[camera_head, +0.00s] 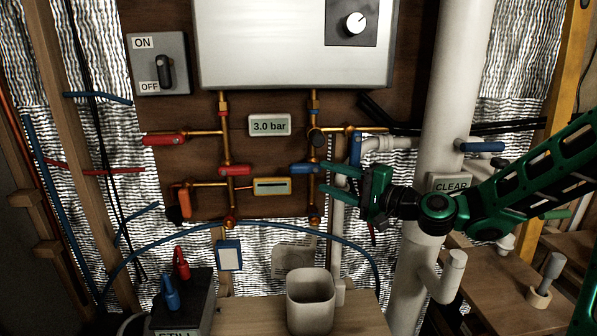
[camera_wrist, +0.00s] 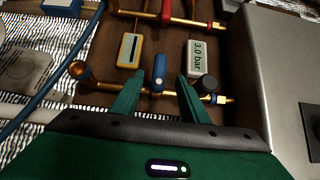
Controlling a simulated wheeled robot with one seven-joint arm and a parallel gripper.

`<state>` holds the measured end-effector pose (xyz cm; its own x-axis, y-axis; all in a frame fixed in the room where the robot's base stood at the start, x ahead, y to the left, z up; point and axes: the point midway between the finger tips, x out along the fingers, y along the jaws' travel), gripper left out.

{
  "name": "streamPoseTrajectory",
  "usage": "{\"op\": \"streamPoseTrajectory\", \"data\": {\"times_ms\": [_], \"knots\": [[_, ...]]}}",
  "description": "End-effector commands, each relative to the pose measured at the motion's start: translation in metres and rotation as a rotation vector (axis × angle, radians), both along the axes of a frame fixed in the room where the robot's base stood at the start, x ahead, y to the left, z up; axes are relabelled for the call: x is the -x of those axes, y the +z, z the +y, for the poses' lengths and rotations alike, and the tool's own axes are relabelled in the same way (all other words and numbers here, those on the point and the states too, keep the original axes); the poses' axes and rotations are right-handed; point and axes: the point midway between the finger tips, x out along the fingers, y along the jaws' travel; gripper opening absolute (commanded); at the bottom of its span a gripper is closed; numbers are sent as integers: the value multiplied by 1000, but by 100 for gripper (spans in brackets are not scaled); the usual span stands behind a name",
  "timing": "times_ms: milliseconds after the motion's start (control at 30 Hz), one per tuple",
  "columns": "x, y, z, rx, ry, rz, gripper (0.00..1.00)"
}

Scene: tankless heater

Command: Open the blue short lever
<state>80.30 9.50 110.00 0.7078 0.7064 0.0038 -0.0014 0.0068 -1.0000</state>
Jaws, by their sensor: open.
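The blue short lever (camera_head: 303,168) sits on the right-hand vertical brass pipe, below the grey heater box. It lies crosswise to that pipe and points left. In the wrist view the blue lever (camera_wrist: 160,70) shows between and just beyond my fingers. My green gripper (camera_head: 328,178) comes from the right, open and empty, with its fingertips close to the pipe at the lever. In the wrist view my gripper (camera_wrist: 158,82) has one finger on each side of the lever. I cannot tell whether either finger touches it.
A red lever (camera_head: 235,170) and a yellow-framed gauge (camera_head: 271,186) are left of the blue lever. A 3.0 bar display (camera_head: 269,125) is above. A thick white pipe (camera_head: 452,80) stands at right, with a longer blue lever (camera_head: 482,147). A pale cup (camera_head: 311,300) stands below.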

Motion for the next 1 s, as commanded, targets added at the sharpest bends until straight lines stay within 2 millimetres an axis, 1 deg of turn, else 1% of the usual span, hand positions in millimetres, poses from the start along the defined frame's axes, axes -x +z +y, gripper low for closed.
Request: {"op": "streamPoseTrajectory", "data": {"times_ms": [167, 433, 600, 800, 1000], "knots": [[-15, 0, 17, 2, 4, -2, 41], [-48, 0, 51, 4, 5, -1, 41], [-64, -1, 66, 6, 4, -1, 41], [-73, -1, 74, 6, 1, -1, 41], [-73, -1, 74, 7, 1, 0, 41]]}}
